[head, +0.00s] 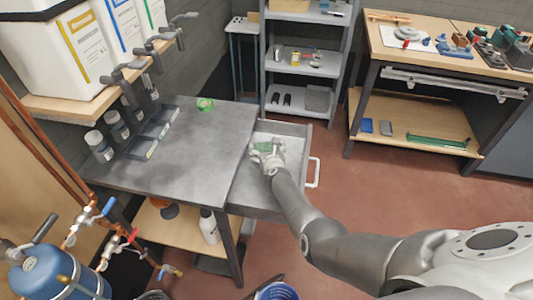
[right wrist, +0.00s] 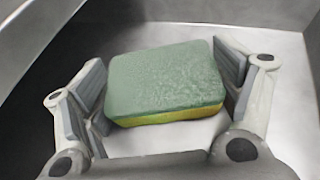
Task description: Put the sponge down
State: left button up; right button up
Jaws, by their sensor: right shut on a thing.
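The sponge (right wrist: 165,82) is green on top with a yellow lower layer. In the right wrist view it sits between the two fingers of my right gripper (right wrist: 168,95), which is shut on it. In the head view the gripper (head: 267,152) is inside the open grey drawer (head: 292,129) of the metal table, and a bit of the green sponge (head: 259,146) shows beside it. The pale drawer bottom (right wrist: 270,50) lies under the sponge; I cannot tell whether they touch. My left gripper is not in view.
A white handle (head: 314,172) is on the drawer's front. A shelf unit (head: 302,45) stands behind.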

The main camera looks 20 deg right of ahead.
jog(key=shift+r, duration=0.15)
jog(key=shift+f, duration=0.3)
jog(key=o, duration=0.5)
jog(key=shift+o, duration=0.2)
jog(key=shift+r, duration=0.15)
